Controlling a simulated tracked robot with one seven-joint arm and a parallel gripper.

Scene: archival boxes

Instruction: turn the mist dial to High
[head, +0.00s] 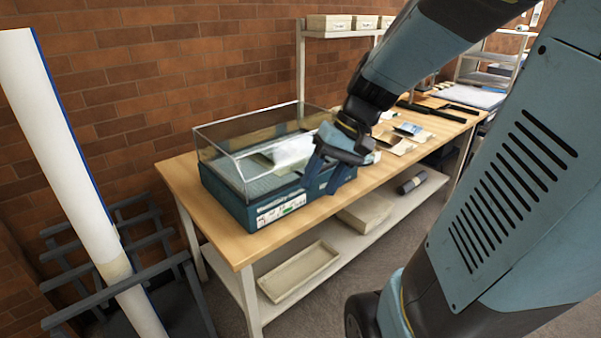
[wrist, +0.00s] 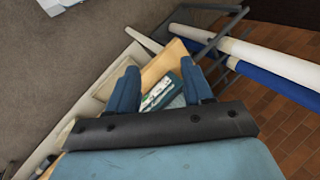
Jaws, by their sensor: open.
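A teal box with a clear cover (head: 262,135) stands on the wooden table in the head view. Its front bears a white control panel (head: 281,208) with small red and green marks. The panel also shows in the wrist view (wrist: 157,93), between my fingers. The mist dial and its setting are too small to make out. I cannot tell whether a finger touches the box. My gripper in the wrist view (wrist: 160,88) holds nothing between its fingers.
The wooden table (head: 215,235) has papers and packets (head: 398,140) right of the box. A lower shelf holds an empty tray (head: 300,272). A dark rack (head: 165,285) with long white rolls (head: 62,150) stands left of the table. A brick wall is behind.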

